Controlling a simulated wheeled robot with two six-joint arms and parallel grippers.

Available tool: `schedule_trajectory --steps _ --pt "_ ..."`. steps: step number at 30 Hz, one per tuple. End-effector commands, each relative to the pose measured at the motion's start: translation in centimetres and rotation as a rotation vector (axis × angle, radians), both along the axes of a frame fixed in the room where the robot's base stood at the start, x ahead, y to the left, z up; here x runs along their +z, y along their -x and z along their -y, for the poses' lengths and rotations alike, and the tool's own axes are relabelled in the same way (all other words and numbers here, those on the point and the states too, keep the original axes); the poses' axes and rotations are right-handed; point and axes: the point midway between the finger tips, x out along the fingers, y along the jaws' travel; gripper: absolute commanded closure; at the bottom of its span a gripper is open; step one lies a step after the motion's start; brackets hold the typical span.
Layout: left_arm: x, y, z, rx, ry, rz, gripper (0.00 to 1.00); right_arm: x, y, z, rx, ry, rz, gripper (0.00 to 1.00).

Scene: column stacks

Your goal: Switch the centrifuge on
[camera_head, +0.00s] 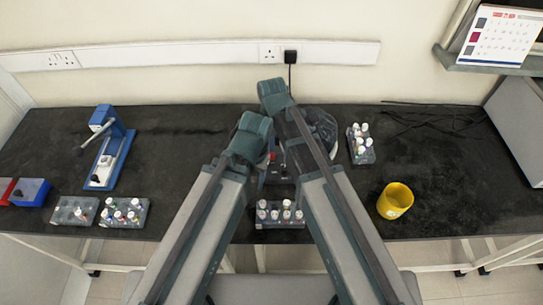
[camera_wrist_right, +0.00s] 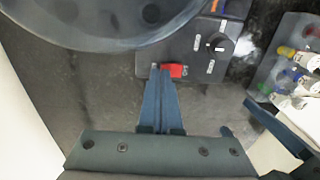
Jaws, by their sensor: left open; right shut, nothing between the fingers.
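The centrifuge (camera_head: 322,128) stands behind my arms in the head view, its dark round lid partly showing. In the right wrist view its lid (camera_wrist_right: 125,18) fills the top, and its front panel (camera_wrist_right: 195,45) carries a black knob (camera_wrist_right: 218,43) and a red switch (camera_wrist_right: 175,71). My right gripper (camera_wrist_right: 160,72) is shut and empty, its tips at the left end of the red switch; I cannot tell whether they touch. My left gripper (camera_head: 266,158) is open and low in front of the centrifuge, largely hidden by the arms in the head view.
A rack of vials (camera_head: 280,213) stands in front of the centrifuge, another rack (camera_head: 361,145) to its right. A yellow cup (camera_head: 395,200) is at the right. A blue device (camera_head: 110,150) and more racks (camera_head: 123,212) are at the left.

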Motion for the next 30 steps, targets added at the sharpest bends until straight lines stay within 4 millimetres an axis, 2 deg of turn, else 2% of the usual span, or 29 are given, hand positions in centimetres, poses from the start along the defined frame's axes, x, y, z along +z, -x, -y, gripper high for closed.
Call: schedule_trajectory --steps 20,30 --pt "-0.8 0.0 0.0 0.000 0.000 0.000 0.39 -0.8 0.0 0.0 0.000 0.000 -0.001 1.00" --pt "1.3 0.0 0.0 0.000 0.000 0.000 0.39 1.3 0.0 0.0 0.000 0.000 0.000 1.00"
